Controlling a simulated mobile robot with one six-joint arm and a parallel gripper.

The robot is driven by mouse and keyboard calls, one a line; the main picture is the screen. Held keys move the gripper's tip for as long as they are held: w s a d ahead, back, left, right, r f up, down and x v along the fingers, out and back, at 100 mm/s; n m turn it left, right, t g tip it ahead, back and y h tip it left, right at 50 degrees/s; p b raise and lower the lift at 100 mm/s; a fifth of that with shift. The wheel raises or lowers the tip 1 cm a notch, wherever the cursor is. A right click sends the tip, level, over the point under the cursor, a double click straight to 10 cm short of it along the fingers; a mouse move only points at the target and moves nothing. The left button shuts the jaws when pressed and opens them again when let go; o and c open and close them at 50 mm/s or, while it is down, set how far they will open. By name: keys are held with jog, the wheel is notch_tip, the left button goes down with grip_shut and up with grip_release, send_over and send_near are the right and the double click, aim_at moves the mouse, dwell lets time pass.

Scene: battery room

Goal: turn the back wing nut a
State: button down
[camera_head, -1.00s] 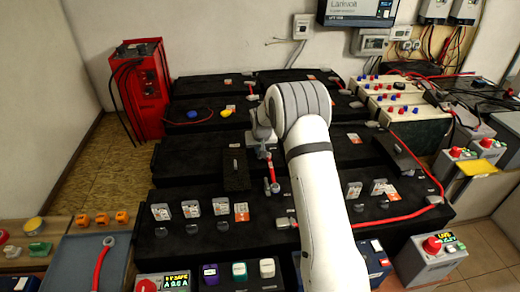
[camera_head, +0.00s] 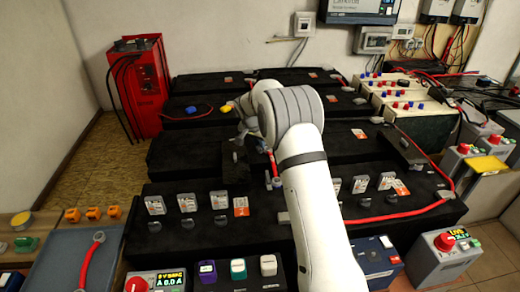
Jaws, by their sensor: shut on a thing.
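My gripper (camera_head: 242,122) is at the back left row of black batteries, beside a yellow cap (camera_head: 226,109). My arm's thick grey and white joint hides much of it. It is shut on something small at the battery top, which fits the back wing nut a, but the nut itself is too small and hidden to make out. The black back left battery (camera_head: 185,123) carries a blue cap (camera_head: 192,110) on its left part. A red cable with a grey lug (camera_head: 276,182) stands just in front of my arm joint.
Rows of black batteries with several grey and orange tags (camera_head: 240,206) fill the middle. A red charger (camera_head: 137,88) stands at the back left. A long red cable (camera_head: 405,215) runs along the right side. A cream terminal box (camera_head: 405,104) is at the back right.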

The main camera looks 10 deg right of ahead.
jog(key=m, duration=0.1)
jog(key=m+b, duration=0.1)
jog(key=shift+w+a+f+m+g+h, duration=0.1)
jog(key=shift+a+m+g+h, duration=0.05)
jog(key=shift+m+g+h, duration=0.25)
jog(key=m+g, duration=0.1)
jog(key=m, duration=0.1)
jog(key=shift+w+m+h, duration=0.1)
jog(key=shift+m+h, duration=0.2)
jog(key=shift+m, duration=0.1)
jog(key=m, duration=0.1)
jog(key=m+g+p, duration=0.1)
jog(key=m, duration=0.1)
jog(key=shift+w+a+r, duration=0.1)
jog(key=shift+r, duration=0.15)
jog(key=shift+w+f+m+g+p, duration=0.1)
jog(key=shift+m+g+p, duration=0.4)
jog(key=shift+m+p, duration=0.45)
jog(key=shift+m, duration=0.35)
jog(key=c, duration=1.5)
grip_release()
